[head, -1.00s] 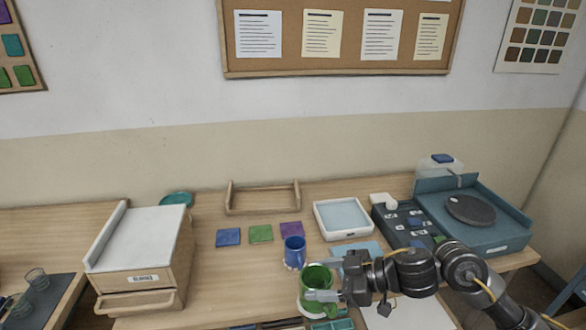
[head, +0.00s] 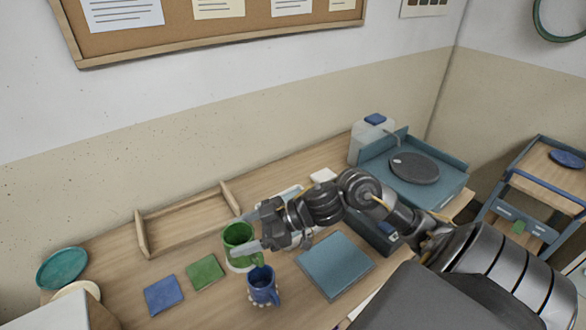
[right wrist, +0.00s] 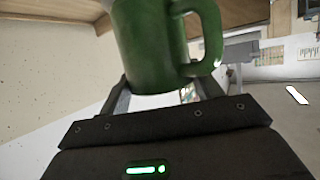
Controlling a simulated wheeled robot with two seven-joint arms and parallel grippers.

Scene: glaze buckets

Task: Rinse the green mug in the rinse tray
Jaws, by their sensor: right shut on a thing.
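The green mug (head: 238,240) is upright in my right gripper (head: 252,247), which is shut on it; it appears raised above the table. The white rinse tray (head: 287,194) lies behind my right wrist, just right of the mug. My arm hides most of the tray, and its water cannot be seen. My left gripper is not in view.
A blue mug (head: 262,289) stands just in front of the green one. A blue-grey mat (head: 335,264) lies to its right. Blue (head: 163,295) and green (head: 205,272) tiles lie left. A wooden rack (head: 188,222) stands behind, and a wheel unit (head: 425,180) at the right.

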